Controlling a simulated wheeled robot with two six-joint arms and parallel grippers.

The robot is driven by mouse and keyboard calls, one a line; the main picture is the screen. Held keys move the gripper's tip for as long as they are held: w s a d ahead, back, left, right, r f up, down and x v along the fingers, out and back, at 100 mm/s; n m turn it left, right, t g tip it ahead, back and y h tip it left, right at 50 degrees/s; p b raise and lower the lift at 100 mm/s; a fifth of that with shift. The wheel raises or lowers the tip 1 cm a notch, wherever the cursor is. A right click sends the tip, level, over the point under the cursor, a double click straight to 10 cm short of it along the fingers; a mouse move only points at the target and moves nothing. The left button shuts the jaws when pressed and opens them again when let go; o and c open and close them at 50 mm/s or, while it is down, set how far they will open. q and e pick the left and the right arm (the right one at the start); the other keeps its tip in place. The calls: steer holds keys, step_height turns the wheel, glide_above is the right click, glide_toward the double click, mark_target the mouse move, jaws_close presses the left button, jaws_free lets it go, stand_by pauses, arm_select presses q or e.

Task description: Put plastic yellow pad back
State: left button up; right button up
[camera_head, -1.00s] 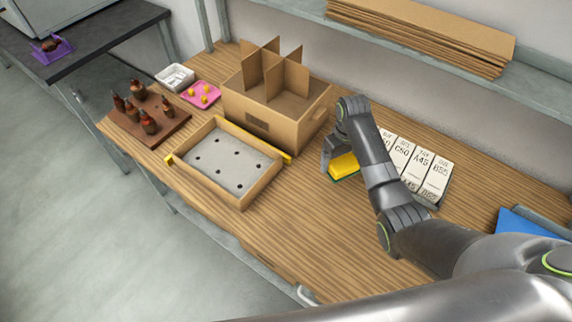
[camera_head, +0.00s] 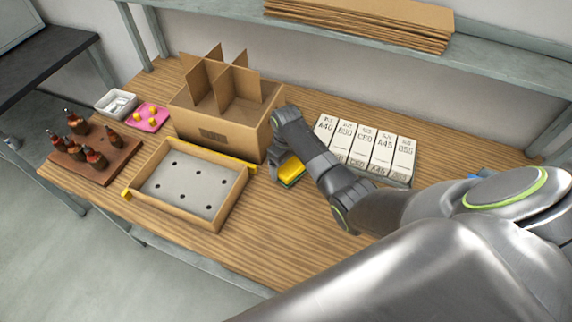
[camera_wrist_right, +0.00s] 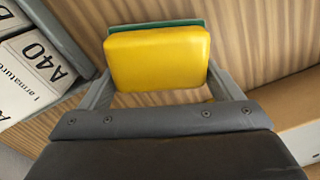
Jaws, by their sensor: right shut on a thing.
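The yellow pad (camera_head: 291,170) has a green underside and sits in my right gripper (camera_head: 280,172), just right of the cardboard box in the head view. In the right wrist view the pad (camera_wrist_right: 158,57) lies between the two fingers of the right gripper (camera_wrist_right: 158,75), with its green edge along the far side. The gripper is shut on it. I cannot tell whether the pad touches the table. My left gripper is not in view.
A divided cardboard box (camera_head: 222,128) stands left of the pad. A shallow tray with holes (camera_head: 195,225) is in front of it. White labelled boxes (camera_head: 378,150) stand to the right. A board with brown armatures (camera_head: 110,165) and a pink dish (camera_head: 150,126) are further left.

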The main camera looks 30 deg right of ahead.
steer(key=shift+f, duration=0.7)
steer(key=o, duration=0.9)
steer(key=shift+c, duration=0.2)
steer(key=shift+r, duration=0.1)
step_height(320, 180, up, 12)
steer(key=shift+r, duration=0.15)
